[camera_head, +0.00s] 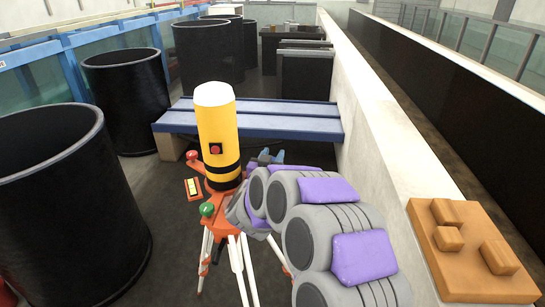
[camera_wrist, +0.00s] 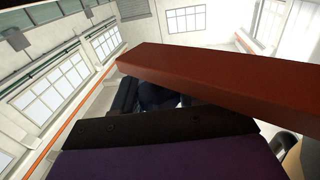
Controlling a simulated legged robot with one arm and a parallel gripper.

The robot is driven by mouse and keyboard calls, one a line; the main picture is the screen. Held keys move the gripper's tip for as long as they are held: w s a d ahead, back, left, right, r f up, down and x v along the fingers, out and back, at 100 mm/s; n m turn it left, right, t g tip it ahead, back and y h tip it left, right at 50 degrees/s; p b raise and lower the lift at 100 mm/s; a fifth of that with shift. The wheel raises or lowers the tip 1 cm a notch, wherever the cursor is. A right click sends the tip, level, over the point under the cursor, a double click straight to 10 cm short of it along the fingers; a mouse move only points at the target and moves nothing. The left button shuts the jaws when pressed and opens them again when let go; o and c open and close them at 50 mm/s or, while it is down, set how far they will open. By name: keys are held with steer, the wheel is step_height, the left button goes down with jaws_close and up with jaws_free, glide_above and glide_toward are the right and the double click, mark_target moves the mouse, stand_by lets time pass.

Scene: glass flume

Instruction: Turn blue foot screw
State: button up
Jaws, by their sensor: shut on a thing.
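A yellow instrument (camera_head: 218,135) with a white top stands upright on an orange tripod head (camera_head: 228,222) with white legs. A green foot screw (camera_head: 207,209) and a red one (camera_head: 192,156) show at the head's left side. My arm covers the head's right side in the head view. In the wrist view, a red-orange part of the tripod head (camera_wrist: 220,85) crosses above my gripper (camera_wrist: 152,104). My gripper is shut on the dark blue foot screw (camera_wrist: 155,95), which is mostly hidden and in shadow under that part.
A blue bench (camera_head: 270,118) stands behind the tripod. Large black tubs (camera_head: 60,200) stand at the left. A pale wall (camera_head: 375,130) runs along the right, with an orange-brown block board (camera_head: 450,270) on it.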

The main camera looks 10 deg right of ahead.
steer(key=shift+f, duration=0.1)
stand_by(0.4)
steer(key=o, duration=0.7)
steer(key=shift+o, duration=1.4)
steer(key=shift+a, duration=0.2)
steer(key=shift+s, duration=0.1)
steer(key=p+v, duration=0.2)
steer(key=v, duration=1.5)
steer(key=shift+s+a, duration=0.1)
